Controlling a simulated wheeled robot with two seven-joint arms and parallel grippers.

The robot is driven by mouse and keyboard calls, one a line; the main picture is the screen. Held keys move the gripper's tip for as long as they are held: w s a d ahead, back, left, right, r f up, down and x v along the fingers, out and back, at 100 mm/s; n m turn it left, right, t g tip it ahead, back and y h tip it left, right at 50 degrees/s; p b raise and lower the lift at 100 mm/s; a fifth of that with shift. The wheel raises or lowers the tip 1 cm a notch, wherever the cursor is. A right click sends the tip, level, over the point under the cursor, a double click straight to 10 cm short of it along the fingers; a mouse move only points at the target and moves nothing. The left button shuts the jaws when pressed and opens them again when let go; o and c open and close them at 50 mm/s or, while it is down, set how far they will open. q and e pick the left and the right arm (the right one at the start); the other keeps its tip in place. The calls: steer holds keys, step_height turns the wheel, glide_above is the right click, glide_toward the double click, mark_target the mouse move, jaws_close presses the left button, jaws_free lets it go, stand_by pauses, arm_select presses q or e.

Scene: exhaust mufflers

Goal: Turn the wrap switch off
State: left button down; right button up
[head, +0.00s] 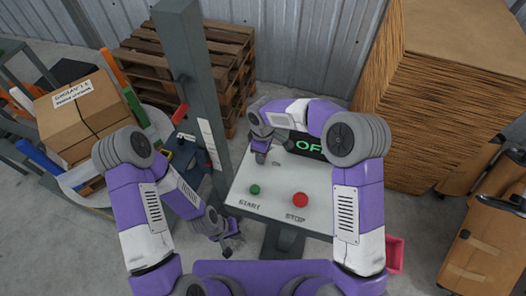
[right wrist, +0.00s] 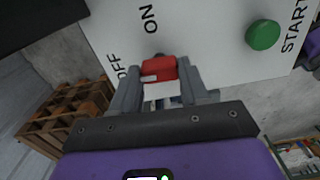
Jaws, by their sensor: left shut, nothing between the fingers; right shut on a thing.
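The wrap switch (right wrist: 159,68) has a red handle and sits on the white control panel (right wrist: 215,45) near the printed words ON and OFF. My right gripper (right wrist: 160,82) is shut on this red handle, with a finger on each side. In the head view my right gripper (head: 261,156) is at the panel's upper left and hides the switch. I cannot tell which label the handle points to. A dark display (head: 309,146) behind the panel shows green letters, partly hidden by my right arm. My left gripper (head: 222,234) is shut and empty, left of the panel's lower edge.
The panel has a green START button (head: 254,189) and a red STOP button (head: 300,200). A grey post (head: 197,90) stands left of it. A cardboard box (head: 88,115), wooden pallets (head: 160,55) and a cardboard stack (head: 440,110) surround the station.

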steer(key=shift+r+n, duration=0.1)
steer(key=shift+n, duration=0.3)
steer(key=o, duration=1.1)
steer(key=shift+c, duration=0.2)
step_height(320, 180, up, 8)
steer(key=shift+f, duration=0.25)
